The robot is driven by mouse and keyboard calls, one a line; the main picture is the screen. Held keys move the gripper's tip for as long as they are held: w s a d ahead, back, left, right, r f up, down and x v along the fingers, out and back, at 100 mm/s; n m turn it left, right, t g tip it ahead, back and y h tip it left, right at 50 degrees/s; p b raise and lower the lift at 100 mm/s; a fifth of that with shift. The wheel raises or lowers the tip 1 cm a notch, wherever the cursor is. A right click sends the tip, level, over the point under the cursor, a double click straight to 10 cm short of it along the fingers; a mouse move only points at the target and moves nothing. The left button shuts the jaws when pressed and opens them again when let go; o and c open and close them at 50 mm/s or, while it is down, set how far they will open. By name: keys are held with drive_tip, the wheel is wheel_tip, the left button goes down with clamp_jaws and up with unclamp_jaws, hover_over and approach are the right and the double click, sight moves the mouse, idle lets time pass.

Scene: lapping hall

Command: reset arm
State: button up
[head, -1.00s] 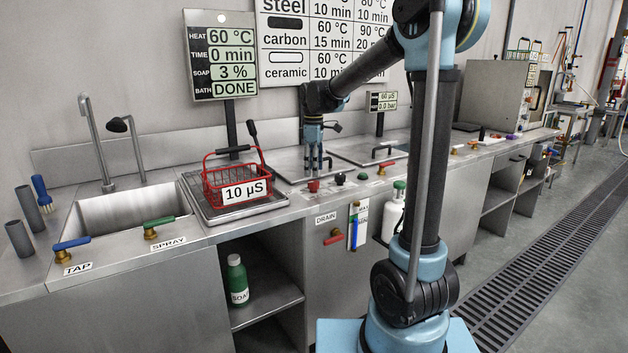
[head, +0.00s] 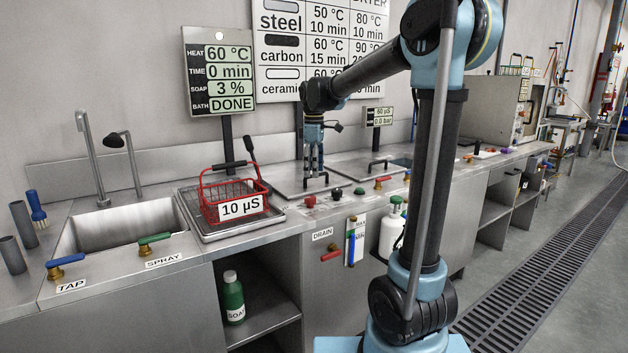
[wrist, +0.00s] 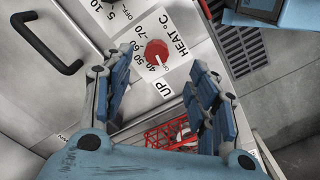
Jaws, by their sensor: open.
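My gripper (head: 314,172) hangs pointing down over the counter, near the covered bath right of the red basket. In the wrist view my gripper (wrist: 160,95) shows its two blue-padded fingers spread wide with nothing between them. A red heat knob (wrist: 156,52) lies beyond the fingertips; it also shows in the head view (head: 310,201). The red wire basket (head: 232,194), labelled 10 µS, stands on a metal tray to the left of my gripper. Part of the basket shows at the bottom of the wrist view (wrist: 165,138).
The sink (head: 125,228) with tap and spray handles is at the left. A display (head: 220,78) reads 60 °C, 0 min, 3 %, DONE. A black lid handle (wrist: 45,42) is near my gripper. A green soap bottle (head: 233,297) stands on the shelf below. The floor at right is clear.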

drive_tip(key=s+d+f+m+t, duration=0.1)
drive_tip(key=s+d+f+m, duration=0.4)
drive_tip(key=s+d, duration=0.55)
drive_tip(key=s+d+f+m+t, duration=0.1)
drive_tip(key=s+d+f+m, duration=0.5)
drive_tip(key=s, duration=0.7)
drive_tip(key=s+d+f+m, duration=0.3)
drive_tip(key=s+f+m, duration=0.1)
drive_tip(key=s+f, duration=0.3)
drive_tip(key=shift+s+d+f, duration=0.25)
drive_tip(key=shift+d+f, duration=0.15)
drive_tip(key=shift+f, duration=0.25)
